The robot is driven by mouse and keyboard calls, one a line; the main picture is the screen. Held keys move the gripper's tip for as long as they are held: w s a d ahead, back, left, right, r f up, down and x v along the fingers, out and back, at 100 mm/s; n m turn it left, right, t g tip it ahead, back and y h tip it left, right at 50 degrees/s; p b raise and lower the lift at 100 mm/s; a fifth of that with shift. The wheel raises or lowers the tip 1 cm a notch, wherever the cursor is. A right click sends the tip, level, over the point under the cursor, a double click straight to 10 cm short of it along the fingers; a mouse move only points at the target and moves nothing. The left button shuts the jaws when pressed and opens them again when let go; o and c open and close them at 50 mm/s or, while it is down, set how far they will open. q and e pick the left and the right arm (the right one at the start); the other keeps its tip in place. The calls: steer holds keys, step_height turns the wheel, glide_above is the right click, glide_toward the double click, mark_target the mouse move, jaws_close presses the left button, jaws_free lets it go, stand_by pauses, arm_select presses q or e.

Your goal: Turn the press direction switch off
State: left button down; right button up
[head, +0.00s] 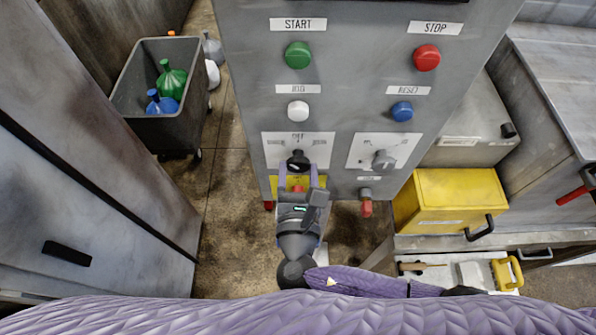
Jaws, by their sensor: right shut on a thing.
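The control panel (345,95) fills the middle of the head view. A black rotary knob (298,159) sits on a white label plate (322,148) at its lower left; I take this as the press direction switch. Small labels stand above the knob and to its sides, too small to read surely. My right gripper (298,173) reaches up from below and is shut on the black knob, one finger at each side. The knob's exact pointing direction is hard to tell. My left gripper is out of view.
A grey knob (383,160) is right of the switch. Above are green START (298,55), red STOP (427,58), white (298,111) and blue RESET (402,111) buttons. A yellow box (450,198) stands at right, a bin of bottles (127,92) at left.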

steer(key=m+b, duration=0.2)
steer(key=m, duration=0.2)
steer(key=shift+m+b, duration=1.15)
steer(key=shift+m, duration=0.85)
steer(key=shift+r, duration=0.1)
steer(key=o, duration=1.3)
